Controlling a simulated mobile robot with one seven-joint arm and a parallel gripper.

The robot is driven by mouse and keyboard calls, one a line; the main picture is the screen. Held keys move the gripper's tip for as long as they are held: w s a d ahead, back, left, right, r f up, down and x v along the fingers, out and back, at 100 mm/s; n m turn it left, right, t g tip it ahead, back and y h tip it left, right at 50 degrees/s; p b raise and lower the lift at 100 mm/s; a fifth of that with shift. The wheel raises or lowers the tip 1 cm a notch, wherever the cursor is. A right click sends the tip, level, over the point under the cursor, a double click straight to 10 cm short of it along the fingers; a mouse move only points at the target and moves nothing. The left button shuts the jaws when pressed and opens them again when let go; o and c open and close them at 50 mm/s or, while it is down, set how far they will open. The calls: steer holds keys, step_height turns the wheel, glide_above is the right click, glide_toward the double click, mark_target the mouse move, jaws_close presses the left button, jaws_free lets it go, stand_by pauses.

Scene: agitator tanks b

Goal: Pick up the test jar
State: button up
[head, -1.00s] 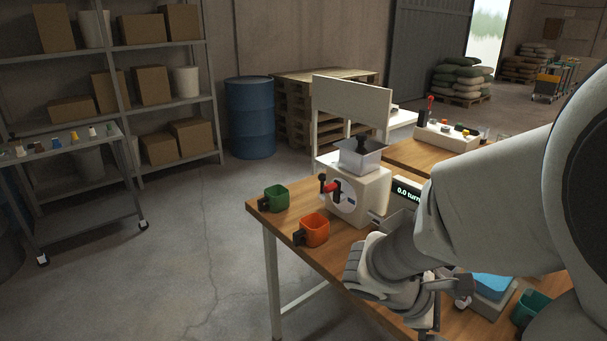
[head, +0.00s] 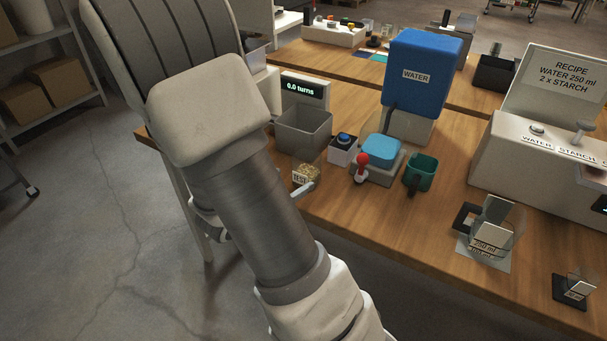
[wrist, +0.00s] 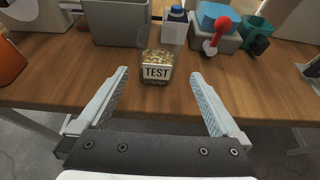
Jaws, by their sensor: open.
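The test jar (wrist: 157,68) is a small clear jar of golden grains with a white TEST label. It stands upright near the table's front edge, in front of a grey bin. In the head view the jar (head: 306,175) is partly hidden by my arm. My gripper (wrist: 158,90) is open in the wrist view, its two pale fingers spread either side of the jar's line. The jar is beyond the fingertips, roughly centred between them, and not touched. In the head view the fingers are mostly hidden behind my arm.
The grey bin (head: 303,133) stands behind the jar. A white box with a blue button (head: 343,149), a scale-like unit with a red-knobbed lever (head: 362,168) and a teal cup (head: 420,172) are to its right. The wooden table's front edge is close to the jar.

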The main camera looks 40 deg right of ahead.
mark_target(305, 173)
steer(key=b+x, duration=0.1)
steer(key=x, duration=0.7)
steer(key=shift+a, duration=0.1)
steer(key=x, duration=0.5)
steer(key=shift+w+a+f+b, duration=0.15)
steer(key=shift+w+f+b, duration=0.1)
steer(key=shift+b, duration=0.15)
steer(key=c, duration=1.3)
steer(key=shift+r, duration=0.15)
steer(key=shift+r+p, duration=1.3)
steer(key=shift+r, duration=3.55)
